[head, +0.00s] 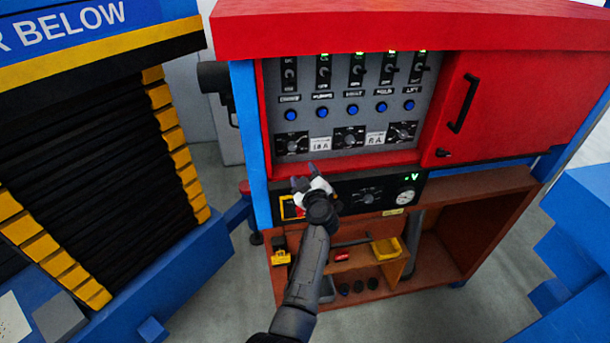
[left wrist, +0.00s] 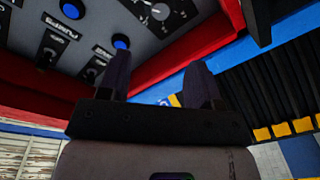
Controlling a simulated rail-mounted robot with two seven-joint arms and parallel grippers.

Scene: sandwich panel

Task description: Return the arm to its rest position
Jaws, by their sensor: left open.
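My left gripper (head: 312,184) is in the middle of the head view, in front of the lower left part of the panel. Its arm comes up from the bottom of the picture. In the left wrist view the two dark fingers of my left gripper (left wrist: 160,88) stand apart with nothing between them. The grey control panel (head: 345,118) has several blue buttons, switches and dials. It also shows in the left wrist view (left wrist: 85,52). The gripper hides part of the black lower strip (head: 350,188). My right gripper is not in view.
The red cabinet (head: 400,30) has a closed door with a black handle (head: 464,103). An open brown shelf (head: 440,268) below holds a yellow bin (head: 386,248) and small items. A blue unit with black slats (head: 90,170) stands at left. Blue blocks (head: 580,220) stand at right.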

